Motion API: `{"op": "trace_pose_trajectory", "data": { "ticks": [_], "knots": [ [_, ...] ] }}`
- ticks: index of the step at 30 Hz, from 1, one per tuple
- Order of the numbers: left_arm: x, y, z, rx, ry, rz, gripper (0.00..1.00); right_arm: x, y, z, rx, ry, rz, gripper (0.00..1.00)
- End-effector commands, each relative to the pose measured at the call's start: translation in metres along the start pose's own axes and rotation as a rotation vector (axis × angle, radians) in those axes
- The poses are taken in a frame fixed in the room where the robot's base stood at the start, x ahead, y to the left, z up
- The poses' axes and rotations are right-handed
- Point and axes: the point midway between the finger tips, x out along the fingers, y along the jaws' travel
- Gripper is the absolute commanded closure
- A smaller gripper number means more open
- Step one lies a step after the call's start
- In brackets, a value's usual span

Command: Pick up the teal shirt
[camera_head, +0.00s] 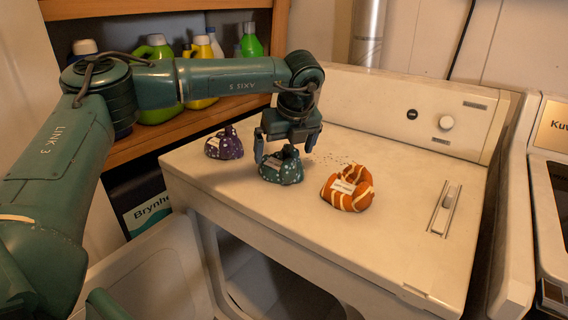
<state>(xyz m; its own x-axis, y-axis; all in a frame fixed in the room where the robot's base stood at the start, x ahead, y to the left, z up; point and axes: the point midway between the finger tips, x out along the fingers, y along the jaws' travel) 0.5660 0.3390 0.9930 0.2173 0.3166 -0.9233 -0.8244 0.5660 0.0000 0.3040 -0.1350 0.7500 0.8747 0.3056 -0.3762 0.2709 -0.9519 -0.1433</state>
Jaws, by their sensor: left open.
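The teal shirt (281,168) is a bunched, speckled bundle with a small white label, resting on the white machine top. My left gripper (284,147) points down right over it, with its fingers apart. The fingers are close to the top of the shirt, and I cannot tell whether they touch it. My right gripper is not in view.
A purple bundle (224,144) lies left of the teal shirt and an orange striped bundle (348,188) lies right of it. A shelf with bottles (157,50) stands behind left. A control panel (400,105) rises at the back.

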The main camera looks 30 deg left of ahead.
Motion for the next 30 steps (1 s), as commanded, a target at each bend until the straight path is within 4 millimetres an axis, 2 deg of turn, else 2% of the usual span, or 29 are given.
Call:
{"op": "trace_pose_trajectory", "data": {
  "ticks": [3,6,15,27,30],
  "knots": [
    [0.019,0.001,0.003,0.000,0.001,0.004,0.00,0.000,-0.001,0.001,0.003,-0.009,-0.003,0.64],
    [0.030,0.001,0.003,-0.001,0.001,0.002,0.00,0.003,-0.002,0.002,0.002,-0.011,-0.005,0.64],
    [0.035,0.000,0.003,0.000,0.001,0.000,0.00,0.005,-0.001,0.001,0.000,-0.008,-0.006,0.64],
    [0.035,0.000,0.003,0.000,0.001,0.000,0.33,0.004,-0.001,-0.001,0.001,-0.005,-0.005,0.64],
    [0.034,0.000,0.003,0.000,0.000,-0.001,0.35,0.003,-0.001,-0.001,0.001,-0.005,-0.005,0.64]
  ]
}}
